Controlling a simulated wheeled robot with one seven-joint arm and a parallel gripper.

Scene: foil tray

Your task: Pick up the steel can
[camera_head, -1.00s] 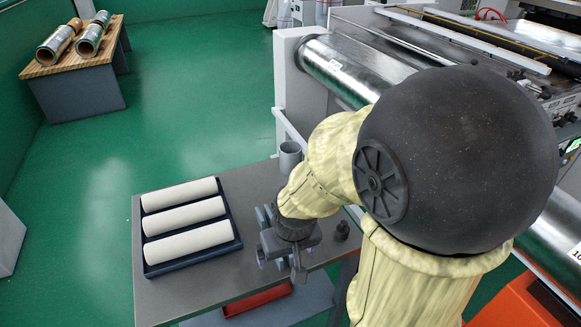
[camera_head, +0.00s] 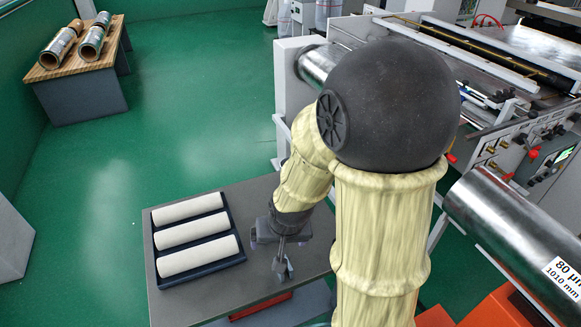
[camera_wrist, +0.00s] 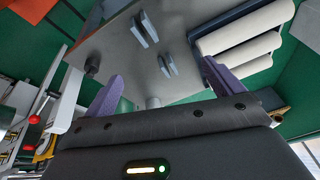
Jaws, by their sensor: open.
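The steel can (camera_wrist: 153,101) is a small pale grey cylinder near the table edge in the wrist view. It shows between the bases of my fingers, partly cut off by the gripper body. In the head view my arm hides it. My gripper (camera_head: 281,240) is over the right part of the grey table (camera_head: 185,303), pointing down. In the wrist view my gripper (camera_wrist: 161,69) has its two purple fingers wide apart with nothing held between them. The can stands apart from the fingertips.
A dark tray (camera_head: 205,265) with three white rolls lies on the table's left side. Grey upright brackets (camera_wrist: 168,66) and a small dark knob-like piece (camera_wrist: 92,65) stand on the table. A machine with a large metal roller (camera_head: 510,220) is at the right. Open green floor lies left.

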